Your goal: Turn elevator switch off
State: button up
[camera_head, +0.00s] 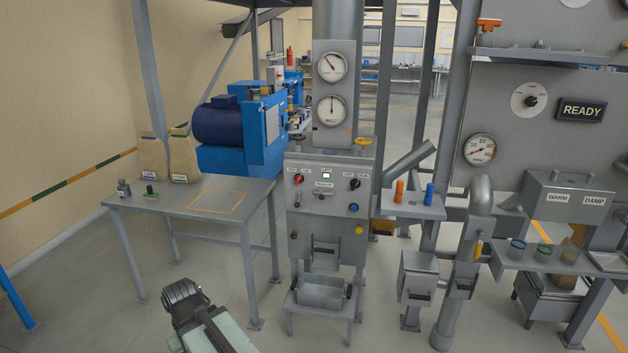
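A grey control panel (328,206) stands at the centre on the front of the silo machine. It carries a red knob (298,180) at upper left, a black knob (355,184) at upper right, a small lit white lamp (326,175) between them and a small switch (322,196) below a label. The lettering is too small to read, so I cannot tell which control is the elevator switch or its position. My gripper (184,296) is low at the bottom left, over the floor and well apart from the panel. I cannot tell whether its fingers are apart.
A grey table (160,222) with two sacks (183,155) stands left of the panel. A metal bin (322,292) on a low stand sits below the panel. A shelf (411,207) with orange and blue items and a thick pipe (458,270) stand right.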

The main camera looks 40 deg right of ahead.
aim_at(355, 183)
jog(key=i, duration=1.45)
jog(key=z, duration=0.4)
jog(key=k, duration=0.75)
jog(key=z, duration=0.25)
jog(key=i, duration=0.8)
jog(key=u, duration=0.05)
